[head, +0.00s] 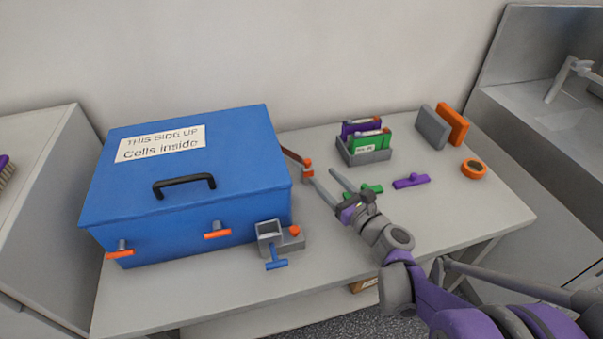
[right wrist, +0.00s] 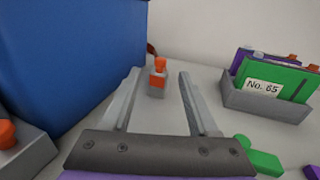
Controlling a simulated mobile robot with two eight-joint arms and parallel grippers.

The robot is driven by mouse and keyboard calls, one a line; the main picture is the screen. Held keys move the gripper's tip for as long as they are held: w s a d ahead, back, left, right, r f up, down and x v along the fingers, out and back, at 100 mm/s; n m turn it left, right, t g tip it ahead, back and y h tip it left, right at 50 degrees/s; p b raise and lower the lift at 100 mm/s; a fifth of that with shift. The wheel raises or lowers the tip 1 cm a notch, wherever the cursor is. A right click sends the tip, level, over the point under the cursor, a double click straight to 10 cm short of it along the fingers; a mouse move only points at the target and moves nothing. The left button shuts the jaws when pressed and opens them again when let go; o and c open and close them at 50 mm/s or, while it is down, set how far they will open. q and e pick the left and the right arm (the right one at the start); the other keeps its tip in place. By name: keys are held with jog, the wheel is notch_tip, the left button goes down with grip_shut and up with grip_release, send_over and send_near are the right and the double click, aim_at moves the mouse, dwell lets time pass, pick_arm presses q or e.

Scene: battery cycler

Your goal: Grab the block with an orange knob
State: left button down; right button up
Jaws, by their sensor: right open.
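A small grey block with an orange knob (right wrist: 158,68) stands upright on the table, with an orange band below its knob. In the head view this block (head: 307,171) is just right of the blue box. My right gripper (head: 321,176) is open and reaches toward it. In the right wrist view the fingers of the gripper (right wrist: 160,92) are spread, and the block shows between them near the fingertips, with no visible contact. A second, wider grey holder with an orange knob (head: 293,240) stands at the box's front right corner. My left gripper is not in view.
The big blue box (head: 230,160) stands close on the left. A grey tray (head: 366,155) with purple and green cells is to the right. A green piece (head: 372,189), a purple piece (head: 411,181) and an orange ring (head: 474,168) lie on the table. The front right is clear.

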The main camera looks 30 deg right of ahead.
aim_at(310, 163)
jog(key=w, duration=0.5)
jog(key=w+b, duration=0.1)
jog(key=w, duration=0.1)
jog(key=shift+w+a+f, duration=0.1)
jog(key=shift+w+a, duration=0.05)
jog(key=shift+a, duration=0.1)
grip_shut()
